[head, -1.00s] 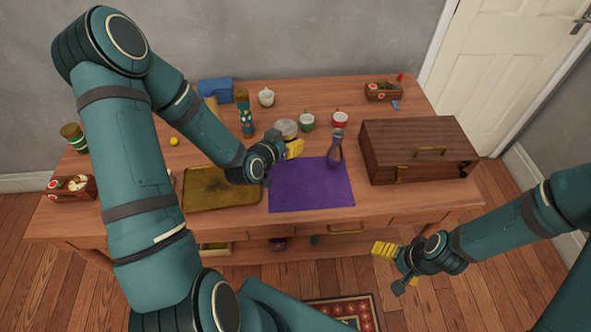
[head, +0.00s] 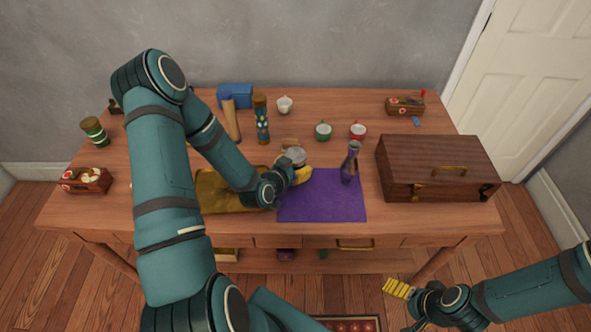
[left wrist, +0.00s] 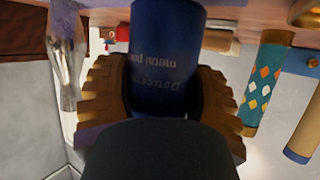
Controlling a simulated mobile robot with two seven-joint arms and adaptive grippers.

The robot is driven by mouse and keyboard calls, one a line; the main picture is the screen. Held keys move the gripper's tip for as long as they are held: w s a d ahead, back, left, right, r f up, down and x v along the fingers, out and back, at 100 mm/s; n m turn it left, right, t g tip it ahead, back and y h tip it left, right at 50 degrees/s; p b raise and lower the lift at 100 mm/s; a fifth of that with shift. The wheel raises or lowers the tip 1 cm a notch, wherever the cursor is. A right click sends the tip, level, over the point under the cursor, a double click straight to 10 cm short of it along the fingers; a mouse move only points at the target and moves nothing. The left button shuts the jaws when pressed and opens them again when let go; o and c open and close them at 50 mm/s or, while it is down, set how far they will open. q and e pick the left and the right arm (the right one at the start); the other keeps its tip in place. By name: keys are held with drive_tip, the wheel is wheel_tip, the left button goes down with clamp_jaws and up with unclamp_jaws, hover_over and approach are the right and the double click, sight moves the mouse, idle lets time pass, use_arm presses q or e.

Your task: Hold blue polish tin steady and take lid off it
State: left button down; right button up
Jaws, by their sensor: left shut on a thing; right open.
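The blue polish tin shows in the left wrist view (left wrist: 170,50) as a dark blue cylinder with pale lettering. In the head view its round silver top (head: 294,154) shows just behind the purple mat. My left gripper (head: 297,173) is shut around the tin's side, with a yellow-brown finger pad on each side of it. Most of the blue body is hidden by the gripper in the head view. I cannot tell whether its base touches the table. My right gripper (head: 398,289) is open and empty, off the front of the table at lower right.
The purple mat (head: 322,200) lies in front of the tin, with a purple-grey vase (head: 350,163) on its back right. A wooden chest (head: 437,165) stands right. A patterned cylinder (head: 261,120) stands left of the tin.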

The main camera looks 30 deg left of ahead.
use_arm(q)
drive_tip(key=shift+f, duration=0.7)
drive_tip(key=shift+f+b, duration=0.15)
drive_tip(key=shift+b, duration=0.15)
drive_tip(key=shift+c, duration=0.8)
unclamp_jaws()
